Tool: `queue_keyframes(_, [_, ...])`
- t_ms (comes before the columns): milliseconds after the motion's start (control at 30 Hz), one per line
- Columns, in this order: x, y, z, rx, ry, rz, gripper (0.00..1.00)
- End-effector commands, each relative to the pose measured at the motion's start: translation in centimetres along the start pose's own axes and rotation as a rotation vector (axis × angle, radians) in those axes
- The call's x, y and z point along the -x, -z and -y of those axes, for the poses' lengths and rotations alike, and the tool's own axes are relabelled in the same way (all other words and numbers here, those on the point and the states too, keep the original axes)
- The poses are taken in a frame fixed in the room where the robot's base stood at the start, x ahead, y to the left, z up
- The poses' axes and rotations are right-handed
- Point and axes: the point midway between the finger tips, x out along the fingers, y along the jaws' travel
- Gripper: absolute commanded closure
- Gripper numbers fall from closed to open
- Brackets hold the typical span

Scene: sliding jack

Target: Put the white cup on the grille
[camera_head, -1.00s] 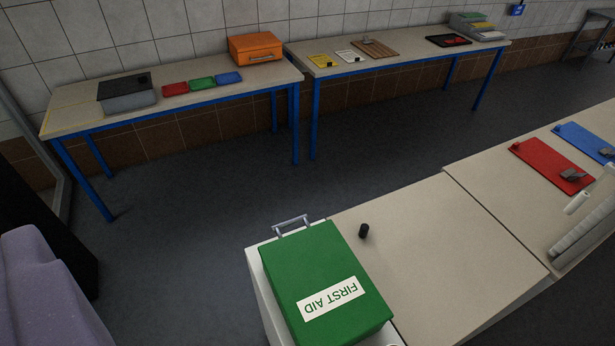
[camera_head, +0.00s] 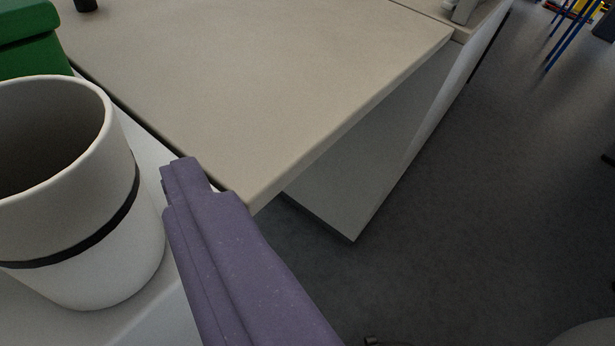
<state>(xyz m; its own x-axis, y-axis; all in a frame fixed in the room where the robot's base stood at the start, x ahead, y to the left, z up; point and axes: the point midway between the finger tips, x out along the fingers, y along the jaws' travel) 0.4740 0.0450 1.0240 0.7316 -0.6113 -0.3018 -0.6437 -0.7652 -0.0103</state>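The white cup (camera_head: 95,240), with a dark band around it, stands upright at the left on a white surface (camera_head: 150,325). Its mouth is open and its left side is cut off by the picture edge. My purple gripper (camera_head: 185,172) reaches up from the bottom just right of the cup, its tip near the corner of the beige worktop. It is seen from the side, so I cannot tell whether its fingers are apart. I see nothing held in it. A narrow gap seems to show between it and the cup. No grille shows in this view.
The green first-aid box (camera_head: 35,45) stands behind the cup at the upper left. A small black object (camera_head: 86,4) stands on the beige worktop (camera_head: 260,70), which is otherwise mostly bare. Open dark floor (camera_head: 480,200) lies to the right.

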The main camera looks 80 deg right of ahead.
Motion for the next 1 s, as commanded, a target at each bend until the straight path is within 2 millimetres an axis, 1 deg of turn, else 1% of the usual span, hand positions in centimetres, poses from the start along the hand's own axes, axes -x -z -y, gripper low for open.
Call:
queue_keyframes(33, [0.0, -0.3, -0.2, 0.007, -0.008, -0.004, 0.00])
queue_keyframes(167, [0.1, -0.2, -0.4, 0.009, -0.013, -0.007, 0.00])
queue_keyframes(233, [-0.3, -0.2, -0.4, 0.008, -0.013, -0.007, 0.00])
queue_keyframes(567, [-4.1, 0.0, -0.3, 0.004, -0.012, -0.007, 0.00])
queue_keyframes(700, [-6.5, 0.3, -0.2, 0.004, -0.013, -0.008, 0.00])
queue_keyframes(767, [-7.4, 0.3, -0.3, 0.005, -0.013, -0.006, 0.00])
queue_keyframes(833, [-7.8, 0.4, -0.2, 0.007, -0.011, -0.006, 0.00])
queue_keyframes(1000, [-7.8, 0.6, -0.2, 0.007, -0.009, -0.006, 0.00])
